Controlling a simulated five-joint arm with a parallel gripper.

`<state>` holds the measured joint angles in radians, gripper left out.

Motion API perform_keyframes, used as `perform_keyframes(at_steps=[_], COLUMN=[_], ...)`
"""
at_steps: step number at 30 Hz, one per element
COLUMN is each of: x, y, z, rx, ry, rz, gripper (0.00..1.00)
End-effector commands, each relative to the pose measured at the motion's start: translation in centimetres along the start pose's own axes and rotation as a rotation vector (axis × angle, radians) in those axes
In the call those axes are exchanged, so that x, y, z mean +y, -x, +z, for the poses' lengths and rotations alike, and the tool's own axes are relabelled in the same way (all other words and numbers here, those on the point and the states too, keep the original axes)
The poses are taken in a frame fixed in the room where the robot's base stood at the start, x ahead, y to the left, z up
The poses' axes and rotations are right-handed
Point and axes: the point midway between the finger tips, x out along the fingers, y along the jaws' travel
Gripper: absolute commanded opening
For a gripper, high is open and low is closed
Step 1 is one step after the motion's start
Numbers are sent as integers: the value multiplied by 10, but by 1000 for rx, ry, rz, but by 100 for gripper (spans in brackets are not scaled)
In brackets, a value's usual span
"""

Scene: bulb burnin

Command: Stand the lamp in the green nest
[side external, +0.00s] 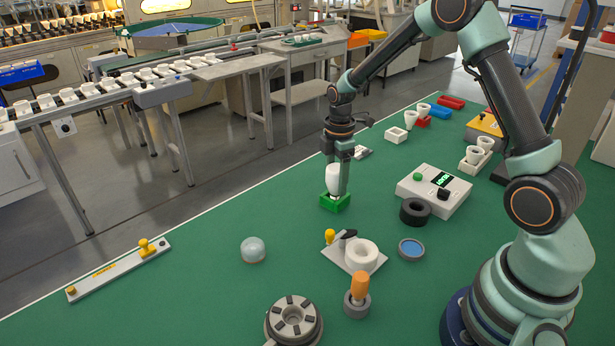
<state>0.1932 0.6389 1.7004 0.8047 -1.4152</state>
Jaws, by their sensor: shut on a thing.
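The white lamp (332,178) is upright between the fingers of my gripper (337,187), which is shut on it. One grey finger covers the lamp's right side. The small square green nest (335,204) sits on the green mat directly below the lamp. The lamp's lower end is at the nest's opening. I cannot tell whether it rests on the bottom, as the nest's near wall and the finger hide it.
A white box with a green display (434,189) and a black ring (415,211) stand to the right. A white fixture with a round cup (355,255) and a clear dome (253,250) are nearer. White cups (410,120) stand behind. The mat left of the nest is clear.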

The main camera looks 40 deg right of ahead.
Motion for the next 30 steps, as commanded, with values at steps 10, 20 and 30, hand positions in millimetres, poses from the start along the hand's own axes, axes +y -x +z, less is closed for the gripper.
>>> perform_keyframes(at_steps=[10,20,30], x=[0,0,0], y=[-4,-6,-6], z=[0,0,0], rx=[0,0,0], ry=[0,0,0], rz=[0,0,0], gripper=[11,11,99])
